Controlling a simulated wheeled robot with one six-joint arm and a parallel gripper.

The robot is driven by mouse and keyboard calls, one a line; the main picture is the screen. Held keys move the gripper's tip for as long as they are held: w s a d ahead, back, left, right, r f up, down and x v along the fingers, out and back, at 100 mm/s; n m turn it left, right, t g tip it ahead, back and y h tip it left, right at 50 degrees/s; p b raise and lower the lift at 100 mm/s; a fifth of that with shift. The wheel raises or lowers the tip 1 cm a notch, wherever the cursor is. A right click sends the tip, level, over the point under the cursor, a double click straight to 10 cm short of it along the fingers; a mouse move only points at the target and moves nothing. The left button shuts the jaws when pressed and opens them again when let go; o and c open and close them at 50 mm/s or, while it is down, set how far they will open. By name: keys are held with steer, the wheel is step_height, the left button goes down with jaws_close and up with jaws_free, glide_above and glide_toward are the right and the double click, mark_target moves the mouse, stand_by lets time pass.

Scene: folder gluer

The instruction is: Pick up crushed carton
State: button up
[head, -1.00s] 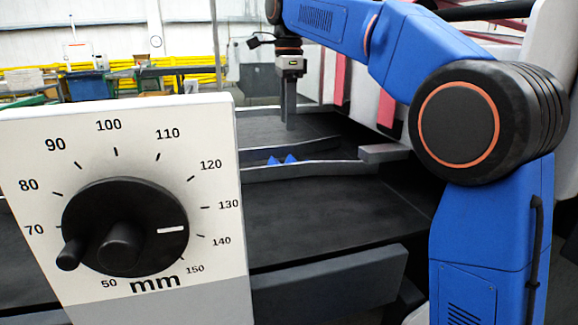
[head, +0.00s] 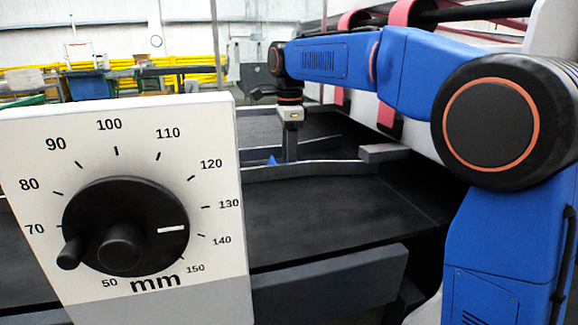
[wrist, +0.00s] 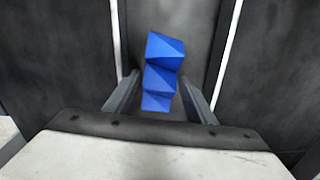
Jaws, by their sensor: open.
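The crushed carton is a crumpled blue piece (wrist: 163,72), seen in the wrist view between and just beyond my gripper's fingers. In the head view only a small blue bit of the carton (head: 273,160) shows above a grey rail, the rest hidden by the rail and gripper. My gripper (wrist: 158,98) is open, with a finger on either side of the carton's near end and no visible grip on it. In the head view my gripper (head: 290,155) points down behind the rail.
A white panel with a black dial (head: 125,227) marked in mm stands at the front left. Grey rails (head: 310,170) run across the dark machine bed (head: 340,215). Red-pink parts (head: 386,115) stand to the right of the gripper.

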steer(key=shift+f, duration=0.2)
steer(key=c, duration=0.8)
